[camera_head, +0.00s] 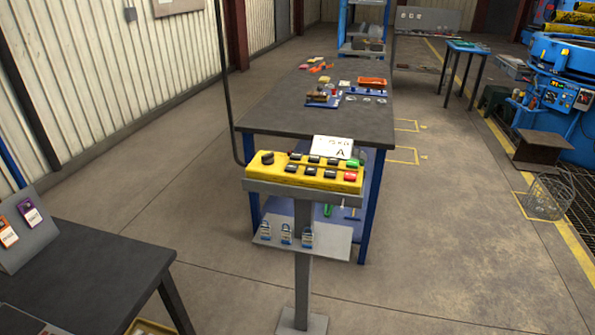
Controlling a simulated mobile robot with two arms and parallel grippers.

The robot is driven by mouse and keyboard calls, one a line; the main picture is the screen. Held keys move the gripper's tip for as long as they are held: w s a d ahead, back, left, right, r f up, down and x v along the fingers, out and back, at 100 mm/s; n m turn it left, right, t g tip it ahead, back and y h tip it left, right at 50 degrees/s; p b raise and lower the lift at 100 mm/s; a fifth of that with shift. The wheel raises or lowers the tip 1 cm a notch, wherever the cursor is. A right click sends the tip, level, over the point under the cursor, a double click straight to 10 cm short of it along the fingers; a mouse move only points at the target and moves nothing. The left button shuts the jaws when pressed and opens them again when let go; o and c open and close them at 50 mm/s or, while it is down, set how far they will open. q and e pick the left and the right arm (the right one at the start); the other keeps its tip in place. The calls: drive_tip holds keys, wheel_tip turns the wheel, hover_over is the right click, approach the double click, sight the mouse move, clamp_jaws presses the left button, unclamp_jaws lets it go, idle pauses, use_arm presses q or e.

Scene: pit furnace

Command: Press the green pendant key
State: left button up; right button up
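The yellow pendant (305,173) lies on a grey stand in the middle of the head view. It has a black knob (267,158) at its left end and two rows of mostly black keys. The green key (352,163) is at the right end of the back row. A red key (350,176) is just in front of it at the right end of the front row. Neither of my grippers shows in this view.
A long workbench (290,110) stands behind. A dark table (85,275) is at front left. Open floor (440,240) lies to the right.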

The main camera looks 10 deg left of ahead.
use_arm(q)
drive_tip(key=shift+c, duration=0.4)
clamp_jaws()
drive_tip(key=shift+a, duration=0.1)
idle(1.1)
